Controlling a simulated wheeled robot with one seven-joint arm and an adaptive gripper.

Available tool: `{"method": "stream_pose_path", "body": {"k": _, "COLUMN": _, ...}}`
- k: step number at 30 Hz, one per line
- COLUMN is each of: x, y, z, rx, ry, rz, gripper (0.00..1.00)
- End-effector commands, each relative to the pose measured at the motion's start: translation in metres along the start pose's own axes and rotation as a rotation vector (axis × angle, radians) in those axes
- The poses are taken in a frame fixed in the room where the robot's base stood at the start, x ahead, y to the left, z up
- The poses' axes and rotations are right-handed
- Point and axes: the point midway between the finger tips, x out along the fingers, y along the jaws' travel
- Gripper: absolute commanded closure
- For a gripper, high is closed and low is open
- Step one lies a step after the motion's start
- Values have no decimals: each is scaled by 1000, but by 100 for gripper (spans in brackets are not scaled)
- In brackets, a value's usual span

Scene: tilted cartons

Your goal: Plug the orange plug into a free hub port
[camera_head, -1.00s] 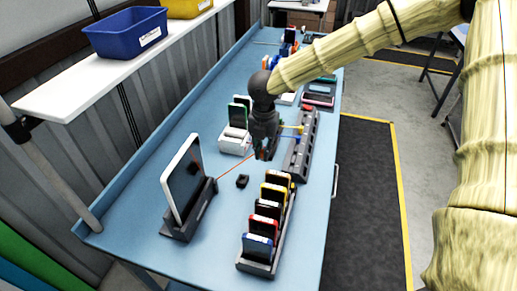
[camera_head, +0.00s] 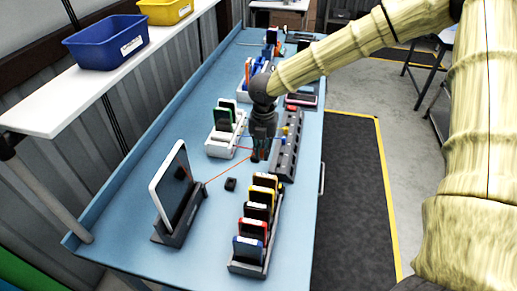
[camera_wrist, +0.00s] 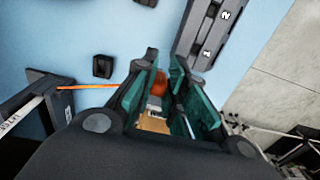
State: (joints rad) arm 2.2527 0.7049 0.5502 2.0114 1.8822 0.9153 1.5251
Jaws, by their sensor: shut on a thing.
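My gripper (camera_head: 259,157) hangs over the blue bench, just left of the dark hub (camera_head: 284,158) in the head view. In the wrist view, my gripper (camera_wrist: 166,65) is shut on the orange plug (camera_wrist: 159,83), which sits between the teal-lined fingers and is partly hidden by them. An orange cable (camera_head: 227,168) runs from the tablet stand toward the gripper. The hub (camera_wrist: 207,45) also shows at the top right of the wrist view, with ports marked 1 and 2. A yellow plug (camera_head: 286,129) is at the hub's far part. The held plug is apart from the hub.
A tablet (camera_head: 170,186) leans in a dark stand. A small black block (camera_head: 231,184) lies near it, and a rack of several phones (camera_head: 257,231) stands in front. A white dock (camera_head: 219,145) is left of my gripper. Blue and yellow bins sit on a shelf.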

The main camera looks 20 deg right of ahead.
Motion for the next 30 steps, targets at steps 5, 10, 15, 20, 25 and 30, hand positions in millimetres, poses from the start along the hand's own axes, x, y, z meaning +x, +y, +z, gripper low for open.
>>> {"method": "stream_pose_path", "body": {"k": 5, "x": -1, "y": -7, "z": 4, "rx": 2, "ry": 1, "rz": 1, "gripper": 100}}
{"method": "stream_pose_path", "body": {"k": 10, "x": -1, "y": -14, "z": 8, "rx": 2, "ry": 1, "rz": 1, "gripper": 100}}
{"method": "stream_pose_path", "body": {"k": 15, "x": -1, "y": -20, "z": 12, "rx": 1, "ry": 0, "rz": 1, "gripper": 100}}
{"method": "stream_pose_path", "body": {"k": 20, "x": -1, "y": -27, "z": 16, "rx": 2, "ry": 0, "rz": 0, "gripper": 100}}
{"method": "stream_pose_path", "body": {"k": 25, "x": -1, "y": -33, "z": 20, "rx": 2, "ry": 0, "rz": 1, "gripper": 100}}
{"method": "stream_pose_path", "body": {"k": 30, "x": -1, "y": -39, "z": 24, "rx": 1, "ry": 0, "rz": 0, "gripper": 100}}
